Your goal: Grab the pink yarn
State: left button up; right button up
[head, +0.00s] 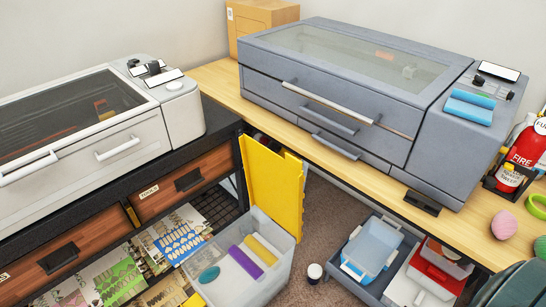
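The pink yarn (504,225) is a small egg-shaped ball near the right edge of the head view. It rests on the wooden tabletop (466,222), in front of the red fire extinguisher. Nothing touches it or covers it. Neither of my grippers is in view.
A green ball (537,205) lies just right of the pink yarn, cut off by the frame. The fire extinguisher (525,145) and the large grey machine (330,100) stand behind. A dark rounded shape (515,285) fills the bottom right corner. Bins (270,280) stand on the floor.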

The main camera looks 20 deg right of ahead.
aim_at(504, 225)
jog(key=z, duration=2.5)
jog(key=l+u, duration=0.1)
jog(key=u, duration=0.25)
jog(key=i+l+u, duration=0.1)
jog(key=u, duration=0.2)
jog(key=l+u, duration=0.25)
jog(key=l, duration=0.4)
jog(key=l+u, duration=0.3)
jog(key=l, duration=0.35)
jog(key=l+u, duration=0.1)
jog(key=l, duration=1.5)
